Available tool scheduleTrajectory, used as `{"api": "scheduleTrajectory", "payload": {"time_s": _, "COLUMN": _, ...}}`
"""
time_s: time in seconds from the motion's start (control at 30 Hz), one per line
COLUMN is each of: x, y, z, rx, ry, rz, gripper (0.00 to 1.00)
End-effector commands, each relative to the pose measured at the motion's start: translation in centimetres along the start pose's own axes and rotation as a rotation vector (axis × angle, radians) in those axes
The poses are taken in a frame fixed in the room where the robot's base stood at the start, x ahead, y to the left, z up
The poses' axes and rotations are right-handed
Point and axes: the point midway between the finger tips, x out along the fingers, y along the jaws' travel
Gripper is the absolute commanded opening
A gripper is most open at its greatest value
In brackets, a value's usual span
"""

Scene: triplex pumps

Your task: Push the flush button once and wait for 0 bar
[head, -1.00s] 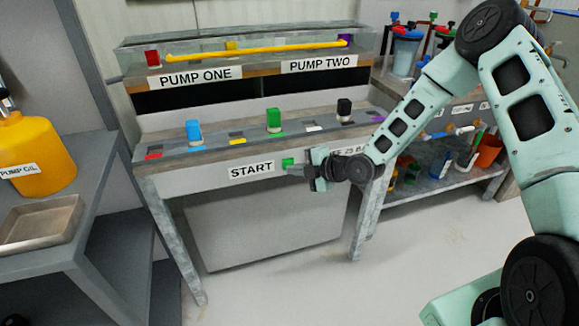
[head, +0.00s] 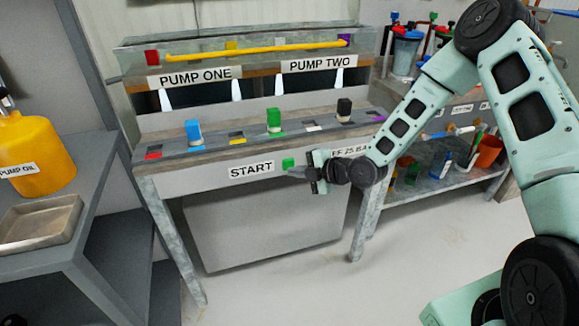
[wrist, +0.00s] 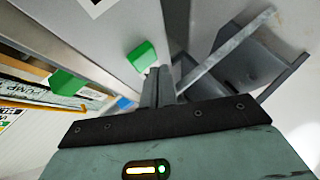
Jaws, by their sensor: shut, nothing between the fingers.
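The green button (head: 288,163) sits on the front face of the pump bench, just right of the START label (head: 251,170). My gripper (head: 293,172) is shut and empty, its fingertips close to the button's lower right. In the wrist view, the shut fingertips (wrist: 158,74) lie just beside the green button (wrist: 141,56); I cannot tell whether they touch. A label ending in "FF 25 BA" (head: 348,151) is partly hidden behind my gripper. White cone-shaped sprays (head: 236,90) hang under the PUMP ONE (head: 195,78) and PUMP TWO (head: 319,64) signs. No pressure reading is legible.
Blue (head: 194,132), green (head: 274,121) and black (head: 344,108) blocks stand on the bench top (head: 215,146). A side table with a yellow oil jug (head: 33,150) and metal tray (head: 40,223) is at left. Shelves with bottles are at right. The floor before the bench is clear.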

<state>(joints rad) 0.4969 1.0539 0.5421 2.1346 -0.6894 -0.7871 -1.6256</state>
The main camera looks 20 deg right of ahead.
Motion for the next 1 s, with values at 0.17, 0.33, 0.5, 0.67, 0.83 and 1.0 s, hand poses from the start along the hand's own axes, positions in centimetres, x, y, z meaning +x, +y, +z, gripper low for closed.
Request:
{"api": "scheduleTrajectory", "payload": {"time_s": 0.17, "x": -0.5, "y": -0.5, "z": -0.5, "rx": 0.000, "ry": 0.002, "rz": -0.003, "gripper": 0.00}}
{"api": "scheduleTrajectory", "payload": {"time_s": 0.33, "x": -1.7, "y": -1.4, "z": -1.2, "rx": 0.000, "ry": 0.000, "rz": -0.002, "gripper": 0.00}}
{"api": "scheduleTrajectory", "payload": {"time_s": 0.5, "x": -2.8, "y": -2.2, "z": -2.1, "rx": 0.000, "ry": 0.001, "rz": -0.003, "gripper": 0.00}}
{"api": "scheduleTrajectory", "payload": {"time_s": 0.67, "x": -3.8, "y": -2.9, "z": -2.8, "rx": -0.001, "ry": 0.002, "rz": -0.002, "gripper": 0.00}}
{"api": "scheduleTrajectory", "payload": {"time_s": 0.83, "x": -4.2, "y": -3.1, "z": -3.1, "rx": 0.000, "ry": 0.000, "rz": -0.001, "gripper": 0.00}}
{"api": "scheduleTrajectory", "payload": {"time_s": 1.0, "x": -4.2, "y": -3.1, "z": -3.0, "rx": 0.000, "ry": 0.000, "rz": 0.000, "gripper": 0.00}}
